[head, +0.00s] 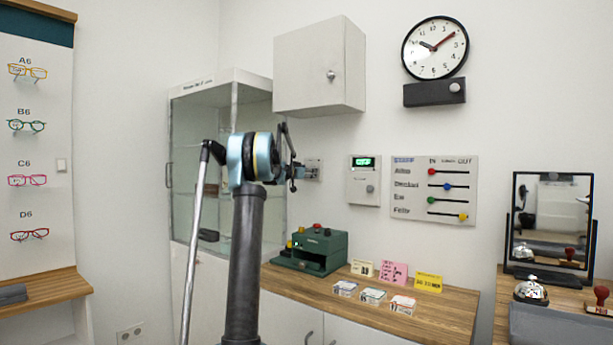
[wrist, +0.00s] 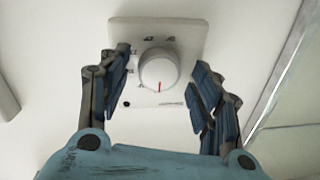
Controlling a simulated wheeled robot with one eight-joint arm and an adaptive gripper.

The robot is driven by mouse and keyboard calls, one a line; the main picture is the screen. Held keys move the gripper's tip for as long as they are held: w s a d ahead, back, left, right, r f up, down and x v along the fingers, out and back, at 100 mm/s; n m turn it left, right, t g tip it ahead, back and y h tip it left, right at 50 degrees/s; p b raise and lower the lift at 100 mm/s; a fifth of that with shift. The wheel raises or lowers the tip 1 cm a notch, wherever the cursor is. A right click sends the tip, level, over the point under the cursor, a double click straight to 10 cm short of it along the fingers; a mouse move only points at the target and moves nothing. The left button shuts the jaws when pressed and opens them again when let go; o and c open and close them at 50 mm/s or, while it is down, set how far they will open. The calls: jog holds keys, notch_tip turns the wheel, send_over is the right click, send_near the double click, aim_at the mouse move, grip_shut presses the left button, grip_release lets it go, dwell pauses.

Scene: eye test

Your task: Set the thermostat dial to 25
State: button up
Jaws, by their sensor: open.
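A white round dial (wrist: 158,71) with a red pointer line sits on a pale wall plate (wrist: 190,34) in the wrist view. The red line points down in the picture. Several small labels surround the dial, too blurred to read. My gripper (wrist: 160,60) is open, its blue-padded fingers on either side of the dial with visible gaps. In the head view my gripper (head: 297,172) is at the wall in front of a small plate (head: 314,169), which it partly hides.
A panel with a green display and a knob (head: 364,181) hangs right of my gripper, beside a slider board (head: 434,190). A white cabinet (head: 318,70) is above. A green machine (head: 312,250) and cards stand on the wooden counter (head: 440,305). A glass cabinet (head: 205,95) is behind my arm.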

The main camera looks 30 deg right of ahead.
jog(key=shift+c, duration=0.5)
jog(key=c, duration=1)
jog(key=shift+o, duration=0.2)
jog(key=shift+w+a+f+n+g+h, duration=0.15)
jog(key=shift+n+g, duration=0.25)
jog(key=shift+n, duration=4.6)
jog(key=shift+w+n+g+h, duration=0.15)
jog(key=shift+n+g, duration=0.25)
jog(key=shift+n, duration=4.6)
jog(key=shift+w+a+f+n+g, duration=0.15)
jog(key=shift+n+g, duration=0.25)
jog(key=shift+n, duration=4.6)
jog(key=shift+r, duration=0.15)
